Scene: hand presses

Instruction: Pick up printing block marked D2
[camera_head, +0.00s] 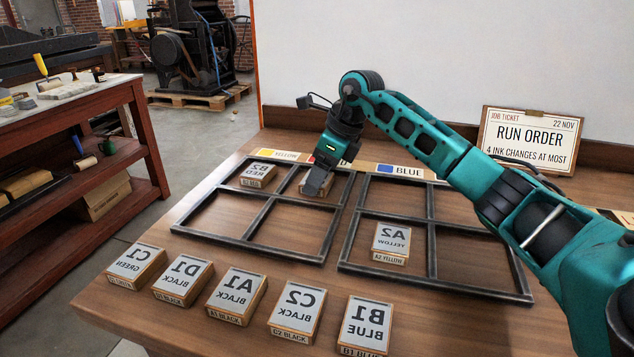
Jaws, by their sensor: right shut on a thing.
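My right gripper (317,183) points down over the upper right compartment of the left metal frame (262,195). It is shut on a wood-sided printing block (304,177) there. The gripper covers most of this block, so I cannot read its mark. No mark D2 is readable on the blocks that show. I cannot tell whether the held block still touches the table. My left gripper is not in view.
Block B2 red (257,176) lies in the left frame's upper left compartment. Block A2 yellow (392,240) lies in the right frame (430,245). Blocks C1 (137,262), D1 (182,278), A1 (237,292), C2 (297,308) and B1 (366,322) line the front.

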